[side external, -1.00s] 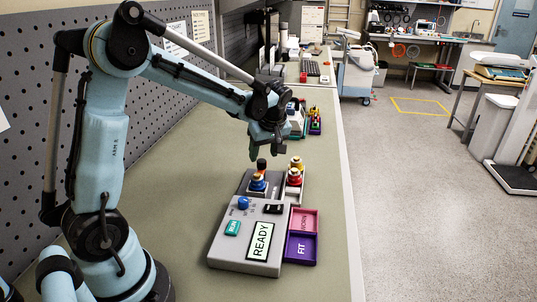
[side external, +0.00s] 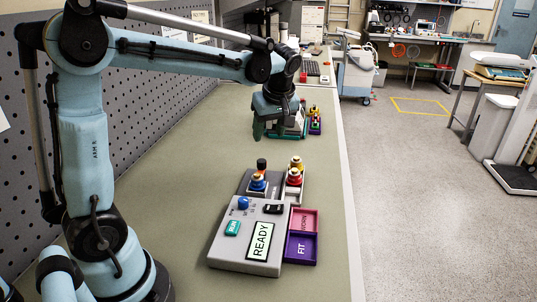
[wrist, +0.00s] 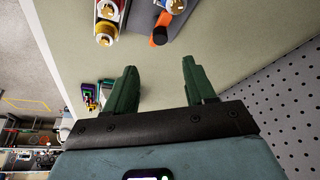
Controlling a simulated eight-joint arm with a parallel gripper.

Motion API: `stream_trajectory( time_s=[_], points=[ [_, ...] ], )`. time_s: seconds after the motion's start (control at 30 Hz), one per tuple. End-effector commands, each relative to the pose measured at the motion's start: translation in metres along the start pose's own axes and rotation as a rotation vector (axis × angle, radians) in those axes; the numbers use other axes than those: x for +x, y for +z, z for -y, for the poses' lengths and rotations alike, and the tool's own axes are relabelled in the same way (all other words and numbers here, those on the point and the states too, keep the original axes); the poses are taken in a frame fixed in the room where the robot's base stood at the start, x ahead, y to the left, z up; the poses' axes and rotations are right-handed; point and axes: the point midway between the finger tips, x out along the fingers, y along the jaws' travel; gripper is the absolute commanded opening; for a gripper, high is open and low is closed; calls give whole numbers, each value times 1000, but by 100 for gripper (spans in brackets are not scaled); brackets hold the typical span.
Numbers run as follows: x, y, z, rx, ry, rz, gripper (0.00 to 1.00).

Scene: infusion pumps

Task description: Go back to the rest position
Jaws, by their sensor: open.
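My gripper (side external: 279,131) hangs above the green bench, beyond the grey test device and up off the surface. In the wrist view its two dark green fingers (wrist: 158,90) stand wide apart with nothing between them. The grey device (side external: 246,248) shows READY on its screen and carries a blue knob (side external: 243,203) and a green button. A part with a blue base (side external: 258,183) stands on the device's back section. A red and a yellow part (side external: 295,177) stand in a pale rack to its right.
A pink tray (side external: 304,221) and a purple tray (side external: 301,248) marked FIT sit at the device's right. Small coloured parts (side external: 315,121) and another device stand farther back, partly behind my gripper. A perforated wall panel (side external: 150,110) runs along the left. The bench between is clear.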

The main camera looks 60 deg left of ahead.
Motion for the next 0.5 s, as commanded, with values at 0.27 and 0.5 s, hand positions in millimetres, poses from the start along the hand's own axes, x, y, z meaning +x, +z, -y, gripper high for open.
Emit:
stream_trajectory(
  time_s=[0.27, 0.5],
  points=[
    [-21, 37, 23, 319, 161, 27, 55],
    [-34, 84, 52, 709, 377, -7, 55]
  ],
)
